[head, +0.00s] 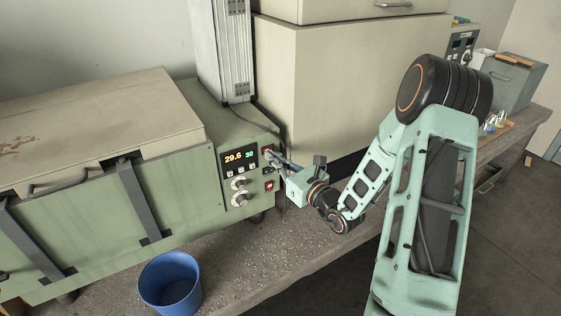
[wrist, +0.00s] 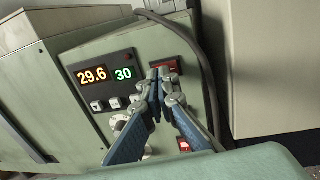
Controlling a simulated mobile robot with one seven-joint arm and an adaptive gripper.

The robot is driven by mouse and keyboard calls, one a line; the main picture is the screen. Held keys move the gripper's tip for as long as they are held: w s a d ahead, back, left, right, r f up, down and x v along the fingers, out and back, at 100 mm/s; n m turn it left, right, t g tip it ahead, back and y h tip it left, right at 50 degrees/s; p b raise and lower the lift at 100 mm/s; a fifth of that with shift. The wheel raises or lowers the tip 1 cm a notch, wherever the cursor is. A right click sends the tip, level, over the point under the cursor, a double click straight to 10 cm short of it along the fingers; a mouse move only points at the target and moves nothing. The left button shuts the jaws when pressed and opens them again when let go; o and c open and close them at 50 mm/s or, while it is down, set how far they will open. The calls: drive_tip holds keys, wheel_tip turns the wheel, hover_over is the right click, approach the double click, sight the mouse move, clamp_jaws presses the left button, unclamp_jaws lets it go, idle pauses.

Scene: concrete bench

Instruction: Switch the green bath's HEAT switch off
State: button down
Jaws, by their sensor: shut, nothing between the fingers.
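The green bath (head: 185,190) stands on the bench at the left, and its front panel shows in the wrist view (wrist: 90,50). Its display reads 29.6 in orange and 30 in green. An upper red switch (wrist: 172,66) is partly hidden behind my fingertips. A lower red switch (wrist: 184,145) looks lit; it also shows in the head view (head: 269,186). Labels are too small to read, so I cannot tell which is HEAT. My gripper (wrist: 165,78) is shut and empty, its tips at or just before the upper switch. Contact cannot be told.
Two knobs (head: 239,192) sit left of the switches. A dark cable (wrist: 190,45) runs down beside the panel. A large beige box (head: 325,85) stands behind to the right. A blue bucket (head: 170,285) is at the front. Bare bench (head: 235,255) lies before the bath.

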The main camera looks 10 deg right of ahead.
drive_tip(key=shift+w, duration=0.15)
drive_tip(key=shift+w+a+b, duration=0.2)
drive_tip(key=shift+a+b, duration=0.15)
drive_tip(key=shift+s, duration=0.1)
idle(0.3)
